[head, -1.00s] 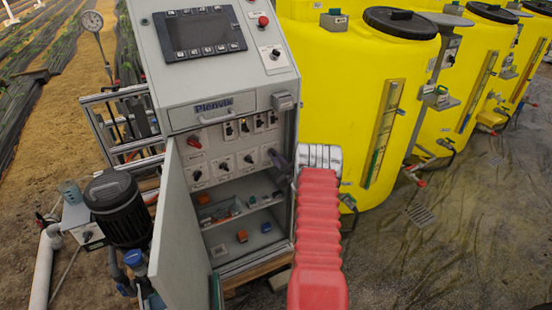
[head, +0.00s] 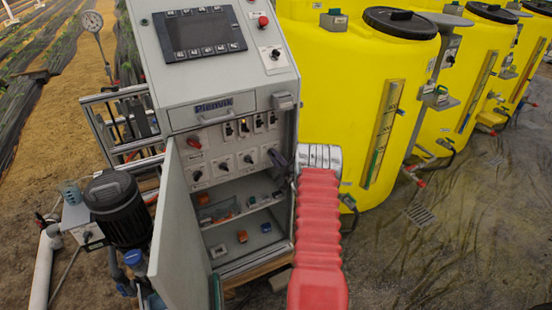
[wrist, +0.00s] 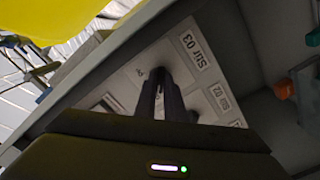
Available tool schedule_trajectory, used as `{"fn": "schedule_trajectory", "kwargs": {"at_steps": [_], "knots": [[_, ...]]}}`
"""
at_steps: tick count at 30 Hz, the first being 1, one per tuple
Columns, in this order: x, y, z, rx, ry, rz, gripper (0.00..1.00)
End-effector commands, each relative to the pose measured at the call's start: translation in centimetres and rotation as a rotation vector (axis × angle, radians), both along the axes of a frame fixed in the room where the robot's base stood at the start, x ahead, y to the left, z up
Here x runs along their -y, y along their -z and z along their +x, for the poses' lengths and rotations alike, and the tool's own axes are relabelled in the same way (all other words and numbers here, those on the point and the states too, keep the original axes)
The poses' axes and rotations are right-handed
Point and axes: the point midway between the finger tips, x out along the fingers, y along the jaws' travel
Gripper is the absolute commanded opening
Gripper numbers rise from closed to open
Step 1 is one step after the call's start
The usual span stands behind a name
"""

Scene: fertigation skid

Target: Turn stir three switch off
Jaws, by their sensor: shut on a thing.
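The stir three switch is in the lower row of the open cabinet's panel, at its right end. Its label plate (wrist: 194,50), reading Stir 03, shows in the wrist view. My gripper (wrist: 163,78) is shut on the switch's knob, with the two dark fingers close together against the panel. The fingers hide most of the knob, so I cannot tell which way it points. In the head view, my gripper (head: 276,157) reaches into the cabinet from the right, at the right end of that row.
The Stir 02 label (wrist: 220,98) is close beside my fingers. The grey cabinet door (head: 180,235) stands open on the left. A shelf with small parts (head: 240,211) lies below the switches. Yellow tanks (head: 350,90) stand to the right.

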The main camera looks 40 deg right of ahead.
Motion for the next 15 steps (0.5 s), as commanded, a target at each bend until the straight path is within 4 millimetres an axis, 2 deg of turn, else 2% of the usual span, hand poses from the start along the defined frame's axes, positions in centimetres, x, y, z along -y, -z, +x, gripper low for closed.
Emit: {"fn": "schedule_trajectory", "kwargs": {"at_steps": [1,8,15], "knots": [[-0.07,0.38,-0.15,-0.006,0.0,0.003,0.11],[-0.07,0.22,-0.06,-0.003,-0.001,0.002,0.28],[-0.07,0.11,-0.03,-0.002,-0.001,0.002,0.28]]}}
